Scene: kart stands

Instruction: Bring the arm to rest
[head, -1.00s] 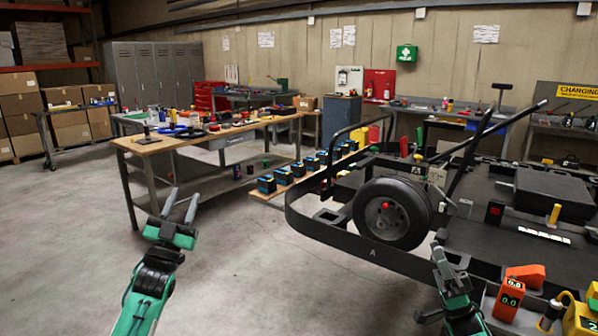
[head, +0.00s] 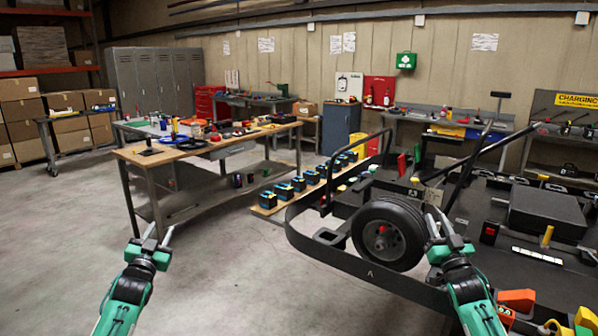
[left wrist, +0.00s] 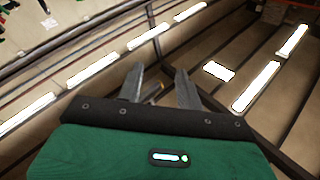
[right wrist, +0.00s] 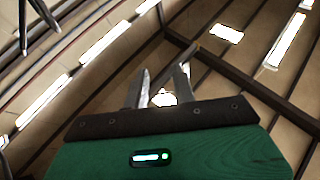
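My left gripper (head: 158,235) is raised over bare floor at the lower left of the head view. Its two fingers stand apart with nothing between them, as the left wrist view also shows (left wrist: 160,88). My right gripper (head: 437,226) is raised at the lower right, in front of the kart's wheel edge in the picture. Its fingers are apart and empty in the right wrist view (right wrist: 162,88). Both wrist cameras look up at the ceiling beams and lights. Whether the right gripper touches the kart cannot be told.
The black kart (head: 372,276) with its wheel (head: 388,236) fills the right side. A wooden workbench (head: 205,143) with tools stands at the left middle. Several batteries (head: 283,192) sit on a low board (head: 265,211). Grey floor (head: 250,285) between my arms is clear.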

